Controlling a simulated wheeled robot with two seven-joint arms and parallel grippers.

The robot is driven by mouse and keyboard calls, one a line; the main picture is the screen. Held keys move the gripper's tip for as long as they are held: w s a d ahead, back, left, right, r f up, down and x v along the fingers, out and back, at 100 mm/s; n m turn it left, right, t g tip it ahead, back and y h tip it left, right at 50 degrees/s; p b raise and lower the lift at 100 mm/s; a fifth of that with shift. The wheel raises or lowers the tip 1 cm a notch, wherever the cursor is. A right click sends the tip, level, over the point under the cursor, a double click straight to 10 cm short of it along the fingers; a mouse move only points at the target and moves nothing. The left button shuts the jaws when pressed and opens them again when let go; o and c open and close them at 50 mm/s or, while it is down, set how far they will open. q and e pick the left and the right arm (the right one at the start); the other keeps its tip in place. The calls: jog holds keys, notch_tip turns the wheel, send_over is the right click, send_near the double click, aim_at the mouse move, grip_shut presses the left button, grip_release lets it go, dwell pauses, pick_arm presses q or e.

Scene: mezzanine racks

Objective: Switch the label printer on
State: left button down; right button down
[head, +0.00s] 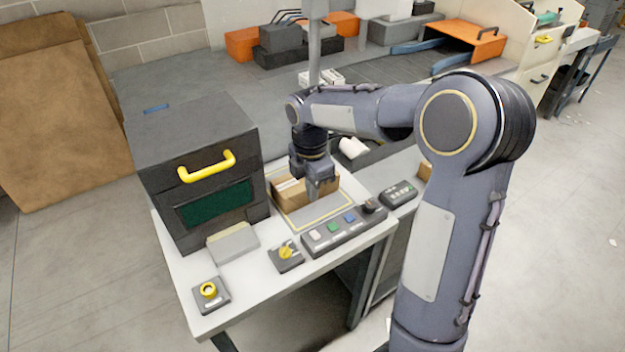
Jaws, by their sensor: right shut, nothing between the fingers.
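A dark box-shaped machine (158,148) with a yellow handle (207,166) and a green window stands at the left of the white bench; it looks like the label printer, but I cannot read any label. In front of it are a small box with a yellow rotary knob (285,252) and another with a round yellow button (208,290). A grey panel (343,231) carries white, green and blue buttons and a black knob. My right gripper (315,195) is shut and empty, pointing down behind this panel, by an open cardboard box (289,190). My left gripper is out of view.
A small dark control box (398,193) sits right of the panel. A pale slanted piece (232,242) lies before the machine. Behind are orange and grey bins (280,38) and a conveyor. The bench's front edge (300,280) is clear.

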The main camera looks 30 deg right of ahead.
jog(key=shift+w+d+r, duration=0.1)
jog(key=shift+r, duration=0.5)
jog(key=shift+w+d+r, duration=0.1)
jog(key=shift+r, duration=0.5)
